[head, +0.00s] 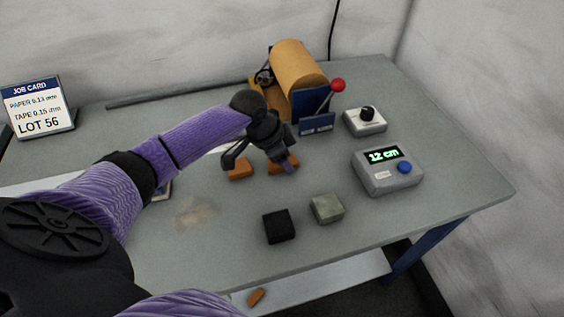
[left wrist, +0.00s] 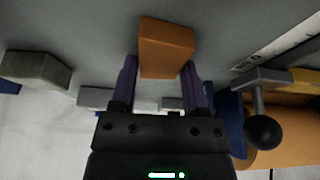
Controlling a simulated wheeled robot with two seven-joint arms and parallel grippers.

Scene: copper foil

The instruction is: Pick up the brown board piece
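A brown block (left wrist: 166,47) shows in the left wrist view, just ahead of and between the fingertips. In the head view two brown pieces lie on the table by my left gripper (head: 268,163): one to the left (head: 240,169), and one (head: 274,169) partly hidden under a finger. I cannot tell for sure which of them the wrist view shows. My left gripper, also in the left wrist view (left wrist: 159,70), has its purple fingers apart, pointing down to the table. Whether they touch the block is unclear. My right gripper is not in view.
A black block (head: 279,226) and a grey-green block (head: 327,208) lie in front. A display box (head: 387,172), a knob box (head: 365,121) and a copper-coloured roll dispenser (head: 300,70) with a red-knobbed lever stand right and behind. Another brown piece (head: 256,297) lies below the table edge.

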